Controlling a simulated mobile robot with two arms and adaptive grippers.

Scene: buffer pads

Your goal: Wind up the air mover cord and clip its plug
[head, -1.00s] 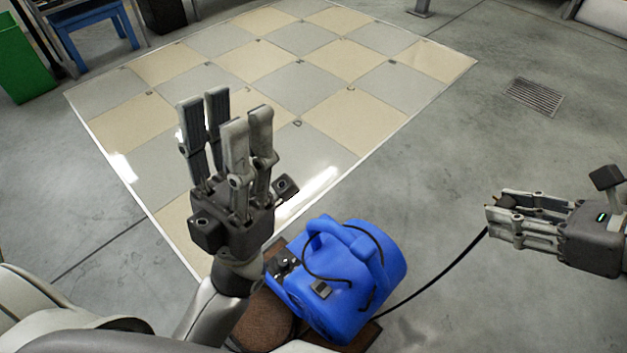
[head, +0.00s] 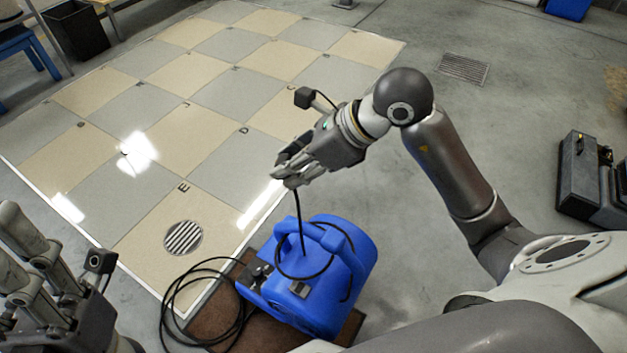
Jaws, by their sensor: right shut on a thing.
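The blue air mover (head: 335,300) sits on a brown base on the floor at the bottom centre of the head view. Its black cord (head: 298,210) runs up from the handle area to my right gripper (head: 285,175). A cord loop hangs around the handle. More cord lies in loose coils (head: 170,305) left of the unit. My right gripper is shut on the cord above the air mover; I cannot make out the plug. My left gripper (head: 14,250) is at the lower left, partly cut off, its fingers apart and empty, away from the air mover.
A tiled floor mat (head: 150,200) with a round drain cover (head: 183,237) lies to the left and beyond. A floor grate (head: 463,68) is at the back right. A dark case (head: 580,175) stands at the right. Grey floor between is clear.

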